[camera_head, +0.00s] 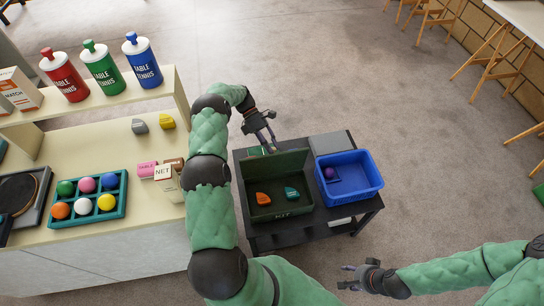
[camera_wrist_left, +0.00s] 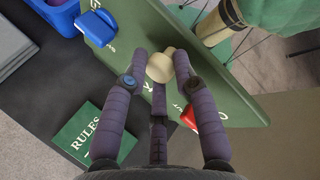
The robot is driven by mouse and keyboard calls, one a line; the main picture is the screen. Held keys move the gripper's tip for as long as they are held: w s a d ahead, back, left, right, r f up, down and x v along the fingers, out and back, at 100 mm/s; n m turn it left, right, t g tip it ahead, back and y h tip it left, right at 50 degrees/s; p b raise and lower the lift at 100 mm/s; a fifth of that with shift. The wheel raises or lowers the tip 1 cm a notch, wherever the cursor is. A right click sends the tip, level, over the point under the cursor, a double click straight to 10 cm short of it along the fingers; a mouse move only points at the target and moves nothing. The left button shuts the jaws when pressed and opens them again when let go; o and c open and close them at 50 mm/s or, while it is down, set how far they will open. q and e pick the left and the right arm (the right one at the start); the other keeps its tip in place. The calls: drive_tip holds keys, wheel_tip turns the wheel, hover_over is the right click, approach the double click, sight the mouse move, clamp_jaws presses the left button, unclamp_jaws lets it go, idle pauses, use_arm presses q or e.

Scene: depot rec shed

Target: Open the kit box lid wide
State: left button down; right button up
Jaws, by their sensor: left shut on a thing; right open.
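The dark green kit box (camera_head: 283,213) stands on a small black table in the head view. Its lid (camera_head: 277,163) is raised at the far side, so the inside shows. An orange piece (camera_head: 263,198) and a teal piece (camera_head: 291,193) lie inside. My left gripper (camera_head: 268,137) is at the raised lid's far side. In the left wrist view its fingers are shut on the lid's cream knob (camera_wrist_left: 160,66), with a blue part and a red part on the lid beside it. My right gripper (camera_head: 349,277) is open and empty, off the table at the lower right.
A blue bin (camera_head: 362,188) with a purple ball stands right of the kit box. A grey item (camera_head: 331,143) lies behind the bin. A green rules booklet (camera_wrist_left: 88,137) lies on the black table (camera_head: 262,237) near my left gripper. A cream counter (camera_head: 94,252) with balls stands left.

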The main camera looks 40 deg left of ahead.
use_arm(q)
drive_tip(key=shift+w+a+f+b, duration=0.35)
drive_tip(key=shift+a+f+b, duration=0.2)
drive_tip(key=shift+f+b, duration=0.15)
drive_tip(key=shift+w+a+f+b, duration=0.35)
drive_tip(key=shift+a+f+b, duration=0.25)
drive_tip(key=shift+b, duration=0.1)
drive_tip(key=c, duration=1.3)
unclamp_jaws()
drive_tip(key=o, duration=0.3)
drive_tip(key=shift+f, duration=0.1)
drive_tip(key=shift+w+a+r, duration=0.1)
drive_tip(key=shift+w+r, duration=0.15)
drive_tip(key=shift+r, duration=0.1)
drive_tip(key=shift+r, duration=0.1)
